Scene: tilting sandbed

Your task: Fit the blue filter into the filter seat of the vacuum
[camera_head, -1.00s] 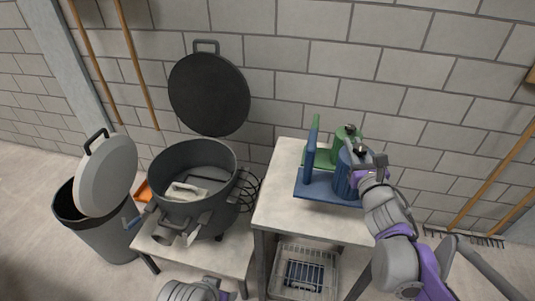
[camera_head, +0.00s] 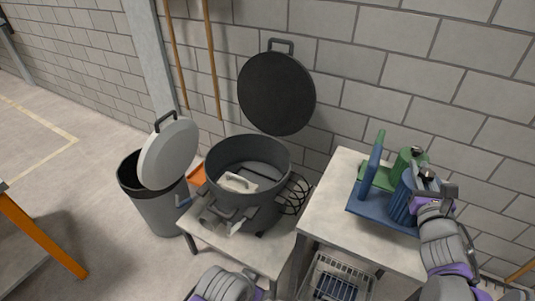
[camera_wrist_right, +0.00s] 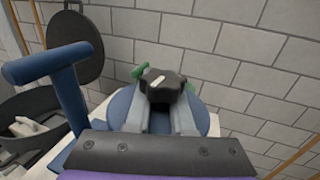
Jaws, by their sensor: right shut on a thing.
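The blue filter (camera_head: 401,203) is a ribbed cylinder with a black knob, upright on a blue stand (camera_head: 372,209) on the right table. My right gripper (camera_head: 431,184) is at its top. In the right wrist view, the grey fingers (camera_wrist_right: 163,112) are shut on the black knob (camera_wrist_right: 163,86), above the filter's round blue top (camera_wrist_right: 203,122). The vacuum (camera_head: 246,166) is a grey drum on the lower table, its dark lid (camera_head: 276,93) raised. A pale piece (camera_head: 237,183) shows inside; I cannot make out the seat clearly. My left gripper is out of view.
A green filter (camera_head: 404,160) stands close behind the blue one. A blue post (camera_head: 370,172) rises left of it. A grey bin (camera_head: 155,207) with a tilted lid (camera_head: 168,153) stands left of the vacuum. A wire basket (camera_head: 338,275) sits under the right table (camera_head: 325,217).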

